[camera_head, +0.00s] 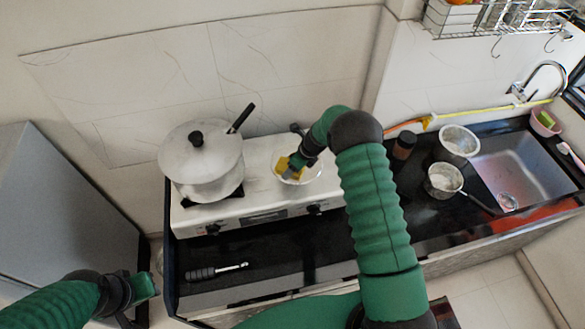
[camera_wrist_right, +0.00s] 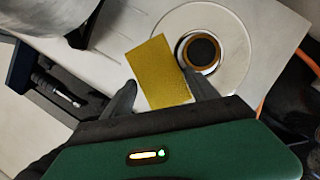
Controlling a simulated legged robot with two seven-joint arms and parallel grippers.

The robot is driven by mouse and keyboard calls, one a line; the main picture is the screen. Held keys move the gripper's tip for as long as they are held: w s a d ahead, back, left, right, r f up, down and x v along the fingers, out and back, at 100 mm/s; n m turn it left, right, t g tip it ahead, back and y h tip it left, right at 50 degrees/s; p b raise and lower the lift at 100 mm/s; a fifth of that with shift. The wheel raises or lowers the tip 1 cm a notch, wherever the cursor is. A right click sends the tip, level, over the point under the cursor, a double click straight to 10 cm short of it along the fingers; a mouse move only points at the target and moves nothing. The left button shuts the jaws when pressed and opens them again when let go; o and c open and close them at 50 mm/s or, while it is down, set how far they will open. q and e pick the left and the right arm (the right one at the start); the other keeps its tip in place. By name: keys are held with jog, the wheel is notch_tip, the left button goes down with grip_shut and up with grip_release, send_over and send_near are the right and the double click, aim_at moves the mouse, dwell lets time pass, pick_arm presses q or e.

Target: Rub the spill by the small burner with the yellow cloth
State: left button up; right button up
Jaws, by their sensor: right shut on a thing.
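The yellow cloth (camera_head: 283,164) is at the small burner on the white stove (camera_head: 258,205), and shows as a flat yellow piece in the right wrist view (camera_wrist_right: 157,72). My right gripper (camera_head: 290,172) is shut on it; its two fingers (camera_wrist_right: 160,92) stand at either side of the cloth. The small burner (camera_wrist_right: 202,50) has a dark cap and a pale round surround, right beside the cloth. I cannot make out a distinct spill; the cloth and gripper cover part of the area. My left gripper (camera_head: 145,287) is at the lower left, away from the stove, its fingers unclear.
A dark-handled tool (camera_head: 217,271) lies on the black counter in front. Small pots (camera_head: 443,180), a bottle (camera_head: 404,145) and a sink (camera_head: 520,165) are to the right.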

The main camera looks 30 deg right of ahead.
jog(key=shift+r, duration=0.15)
jog(key=shift+w+a+r, duration=0.1)
jog(key=shift+a, duration=0.05)
jog(key=shift+r+p, duration=0.3)
jog(key=shift+r, duration=0.05)
notch_tip(320, 180, up, 2)
jog(key=shift+a+r+p, duration=0.1)
jog(key=shift+r+p, duration=0.1)
jog(key=shift+p, duration=0.65)
jog(key=shift+f, duration=0.1)
jog(key=shift+f, duration=0.1)
